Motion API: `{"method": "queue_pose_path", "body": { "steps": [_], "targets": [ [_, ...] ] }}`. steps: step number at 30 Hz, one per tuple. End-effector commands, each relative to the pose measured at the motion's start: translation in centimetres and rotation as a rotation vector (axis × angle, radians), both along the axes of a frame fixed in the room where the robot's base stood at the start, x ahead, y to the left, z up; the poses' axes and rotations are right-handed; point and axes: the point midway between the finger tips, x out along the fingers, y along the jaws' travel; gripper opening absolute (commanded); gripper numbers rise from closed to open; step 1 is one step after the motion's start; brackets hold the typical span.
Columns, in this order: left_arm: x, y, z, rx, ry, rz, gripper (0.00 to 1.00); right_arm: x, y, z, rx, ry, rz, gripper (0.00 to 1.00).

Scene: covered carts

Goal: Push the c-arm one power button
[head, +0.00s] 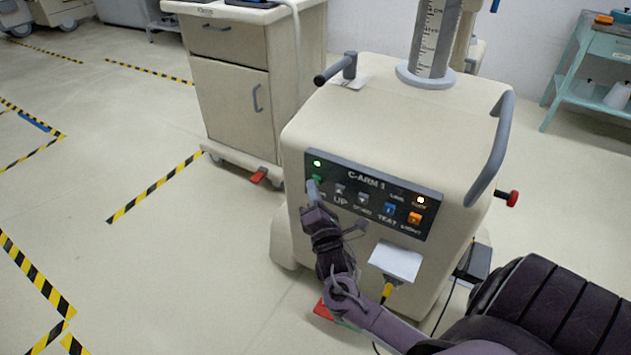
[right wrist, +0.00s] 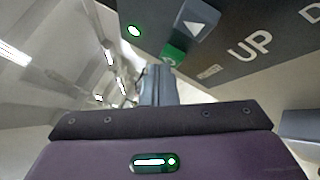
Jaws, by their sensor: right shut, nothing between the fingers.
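The C-ARM 1 cart (head: 400,120) has a dark control panel (head: 350,170) on its front face. The green power button (head: 317,179) sits at the panel's left end, below a lit green lamp (head: 317,163). In the right wrist view the green button (right wrist: 174,54) is partly covered by my fingers. My right gripper (head: 312,187) is shut and empty. Its fingertips (right wrist: 157,72) are at the lower edge of the green button, on or very close to the panel; I cannot tell whether they touch. My left gripper is not in view.
Beside the green button are UP, DOWN, a blue TEST and an orange button (head: 414,218). A white sheet (head: 396,260) hangs below the panel. A beige drawer cart (head: 235,85) stands behind left. A grey handle (head: 493,150) runs along the C-arm cart's right side. Floor at left is clear.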

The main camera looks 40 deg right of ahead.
Motion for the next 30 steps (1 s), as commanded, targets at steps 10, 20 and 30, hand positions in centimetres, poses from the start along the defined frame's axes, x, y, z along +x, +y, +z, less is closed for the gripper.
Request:
{"method": "queue_pose_path", "body": {
  "steps": [10, 20, 30],
  "targets": [
    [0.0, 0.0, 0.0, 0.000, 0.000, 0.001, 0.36, 0.0, -0.1, 0.0, 0.000, 0.000, 0.000, 0.00],
    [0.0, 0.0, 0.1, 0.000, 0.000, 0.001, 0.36, 0.2, -0.5, 0.0, 0.000, 0.000, 0.000, 0.00],
    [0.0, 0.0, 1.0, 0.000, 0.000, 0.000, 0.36, -0.2, 0.5, 0.1, 0.001, 0.002, 0.000, 0.00]
  ]
}}
